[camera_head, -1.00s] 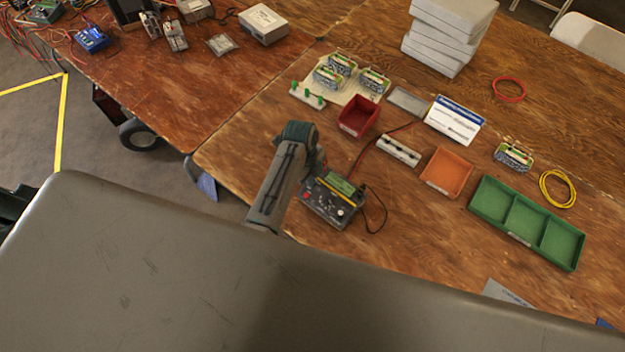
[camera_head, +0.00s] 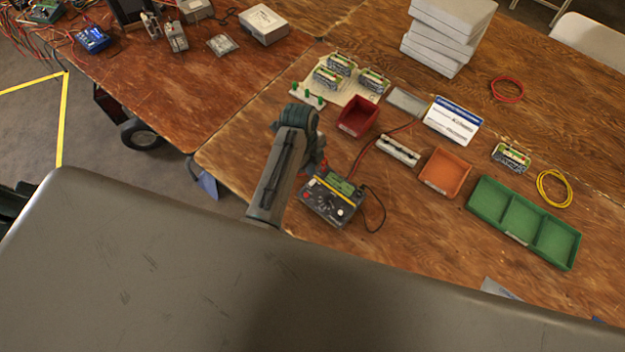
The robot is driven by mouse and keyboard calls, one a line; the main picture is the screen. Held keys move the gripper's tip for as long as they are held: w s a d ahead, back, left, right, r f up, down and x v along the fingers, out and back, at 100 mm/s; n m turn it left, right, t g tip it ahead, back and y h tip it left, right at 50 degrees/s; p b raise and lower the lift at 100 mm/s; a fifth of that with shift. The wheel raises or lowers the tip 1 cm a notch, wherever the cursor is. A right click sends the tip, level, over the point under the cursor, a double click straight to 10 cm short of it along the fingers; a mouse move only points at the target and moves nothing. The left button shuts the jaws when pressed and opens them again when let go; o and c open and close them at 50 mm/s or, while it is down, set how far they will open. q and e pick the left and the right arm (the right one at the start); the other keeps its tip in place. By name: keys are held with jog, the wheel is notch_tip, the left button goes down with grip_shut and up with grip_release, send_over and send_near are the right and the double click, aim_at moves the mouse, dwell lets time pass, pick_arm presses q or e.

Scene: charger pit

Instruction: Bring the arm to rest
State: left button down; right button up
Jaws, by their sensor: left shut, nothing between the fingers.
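My left arm (camera_head: 278,175) rises over the edge of the wooden table and bends at its top. My left gripper (camera_head: 315,166) hangs beyond the arm link and is mostly hidden by it; it is shut and empty, just above and left of the multimeter (camera_head: 333,199). The multimeter is dark with a yellow stripe and lies near the table's front edge, with a red and a black lead. My right gripper is not in view.
A red bin (camera_head: 358,117), a grey-white block (camera_head: 398,150), an orange tray (camera_head: 445,172) and a green three-part tray (camera_head: 524,224) lie to the right. A board with battery packs (camera_head: 374,80) is behind the arm. Bare wood (camera_head: 232,157) lies left of it.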

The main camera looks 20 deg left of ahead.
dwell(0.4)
pick_arm(q)
jog(key=s+a+r+n+t+y, duration=0.2)
jog(key=s+a+r+n, duration=0.1)
jog(key=s+a+n, duration=0.8)
jog(key=s+a+r+n+t, duration=0.1)
jog(key=s+r+n, duration=0.3)
jog(key=s+n, duration=0.15)
jog(key=s+r+n+t, duration=0.1)
jog(key=s+r+n, duration=0.4)
jog(key=s, duration=0.2)
notch_tip(320, 180, down, 36)
jog(key=a+g+b, duration=0.1)
jog(key=a+b, duration=0.2)
jog(key=b, duration=0.4)
jog(key=s+f+b, duration=0.2)
jog(key=s+f, duration=0.4)
jog(key=f, duration=0.3)
jog(key=s+a+f+b, duration=0.1)
jog(key=s+f+b, duration=0.2)
jog(key=s+f, duration=0.3)
jog(key=s+f+g+b, duration=0.1)
jog(key=s+f, duration=0.5)
jog(key=f, duration=0.7)
jog(key=shift+s+a+f+b, duration=0.2)
jog(key=shift+s+f+b, duration=0.2)
jog(key=shift+b, duration=0.35)
